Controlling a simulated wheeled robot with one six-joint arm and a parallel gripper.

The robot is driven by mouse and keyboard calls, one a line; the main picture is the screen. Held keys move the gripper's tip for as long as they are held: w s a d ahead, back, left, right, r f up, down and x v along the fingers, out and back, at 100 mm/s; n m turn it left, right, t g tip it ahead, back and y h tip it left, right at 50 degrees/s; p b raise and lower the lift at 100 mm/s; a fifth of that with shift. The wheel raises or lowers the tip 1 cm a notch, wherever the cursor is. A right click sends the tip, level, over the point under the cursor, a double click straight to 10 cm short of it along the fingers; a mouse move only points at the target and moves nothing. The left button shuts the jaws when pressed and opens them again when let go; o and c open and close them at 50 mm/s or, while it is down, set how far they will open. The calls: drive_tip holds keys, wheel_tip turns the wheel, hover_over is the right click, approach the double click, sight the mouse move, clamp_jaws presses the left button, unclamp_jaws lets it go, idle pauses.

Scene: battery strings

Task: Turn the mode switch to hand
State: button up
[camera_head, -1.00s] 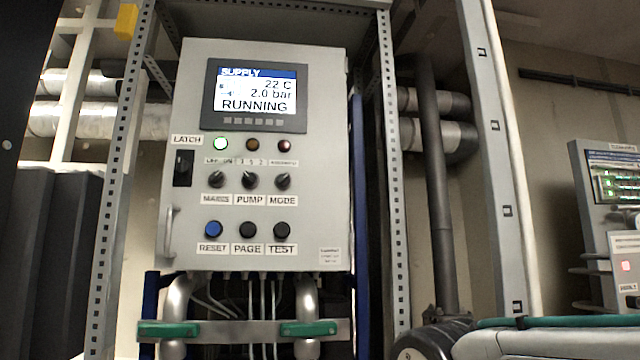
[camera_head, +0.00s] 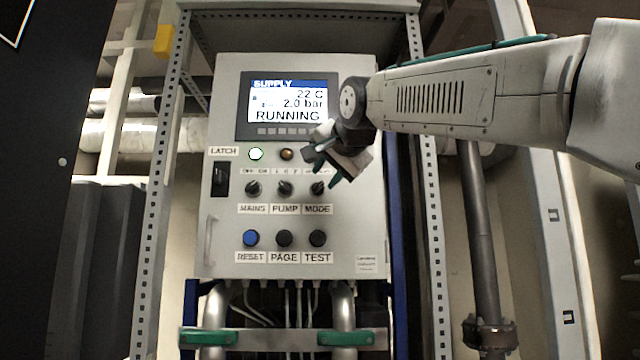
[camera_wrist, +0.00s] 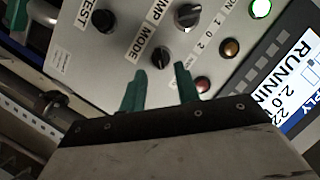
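The mode switch (camera_head: 318,188) is a dark rotary knob above the MODE label on the grey control cabinet (camera_head: 230,268). It also shows in the wrist view (camera_wrist: 160,58), just beyond the fingertips. My gripper (camera_head: 328,176) is in front of the panel, just above and right of the knob. In the wrist view its two green fingers (camera_wrist: 160,72) are apart with nothing between them, and the knob lies ahead of the gap. I cannot tell whether they touch the knob. The position labels above the knob are too small or covered to read.
The pump switch (camera_head: 285,188) and mains switch (camera_head: 252,188) sit left of the mode switch. The test button (camera_head: 317,238) is below it. The display (camera_head: 288,104) reads SUPPLY, 22 C, 2.0 bar, RUNNING. A slotted frame post (camera_head: 425,200) stands right of the cabinet.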

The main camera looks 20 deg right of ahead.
sight(319, 185)
drive_tip(key=shift+x, duration=2.25)
clamp_jaws()
